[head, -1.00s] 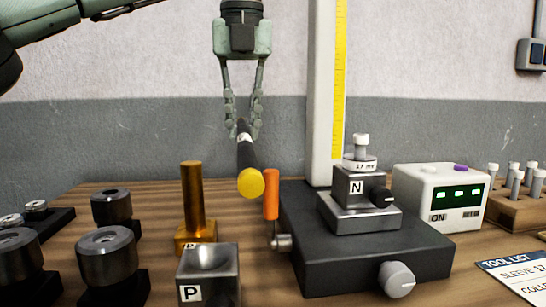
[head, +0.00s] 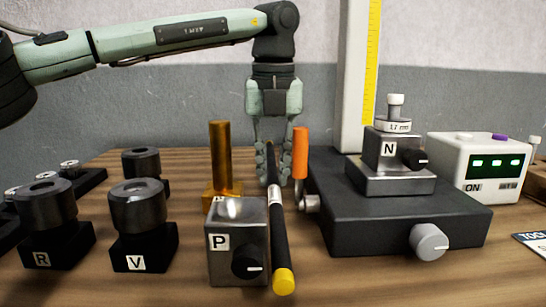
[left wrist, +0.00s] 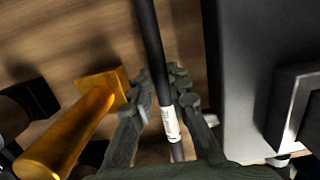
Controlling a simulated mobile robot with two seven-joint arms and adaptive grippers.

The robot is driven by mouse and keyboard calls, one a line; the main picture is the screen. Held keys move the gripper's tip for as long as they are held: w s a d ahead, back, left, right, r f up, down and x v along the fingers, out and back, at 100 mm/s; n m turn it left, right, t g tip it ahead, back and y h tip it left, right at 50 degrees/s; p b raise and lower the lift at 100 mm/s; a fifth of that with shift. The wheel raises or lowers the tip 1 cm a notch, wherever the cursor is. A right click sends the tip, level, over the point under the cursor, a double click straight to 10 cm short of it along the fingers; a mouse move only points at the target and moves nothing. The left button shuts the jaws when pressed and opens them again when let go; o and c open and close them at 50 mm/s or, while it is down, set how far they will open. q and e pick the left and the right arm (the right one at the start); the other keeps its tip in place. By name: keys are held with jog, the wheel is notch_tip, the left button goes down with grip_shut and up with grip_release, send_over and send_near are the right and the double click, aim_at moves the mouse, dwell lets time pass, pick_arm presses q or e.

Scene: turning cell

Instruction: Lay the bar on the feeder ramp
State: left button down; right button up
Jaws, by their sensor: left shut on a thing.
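The bar (head: 281,235) is a long black rod with a yellow near end and a white label band. My left gripper (head: 273,170) points down and is shut on the bar behind the label. The bar runs toward the camera through the gap between the block marked P and the dark machine base. In the left wrist view the bar (left wrist: 150,40) passes between the fingers (left wrist: 172,85), with the label close by. I cannot tell whether the bar touches anything below. No part is clearly recognisable as the feeder ramp. My right gripper is not in view.
The P block (head: 232,268) stands close left of the bar, with a gold post (head: 220,165) behind it. An orange handle (head: 300,155) and the dark machine base (head: 400,215) are on the right. Black holders R (head: 45,245) and V (head: 143,245) stand left.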

pick_arm(q)
jog(key=shift+f, duration=1.2)
jog(key=shift+f, duration=0.1)
jog(key=c, duration=1.8)
grip_release()
jog(key=shift+f, duration=0.15)
jog(key=shift+c, duration=0.2)
jog(key=o, duration=0.4)
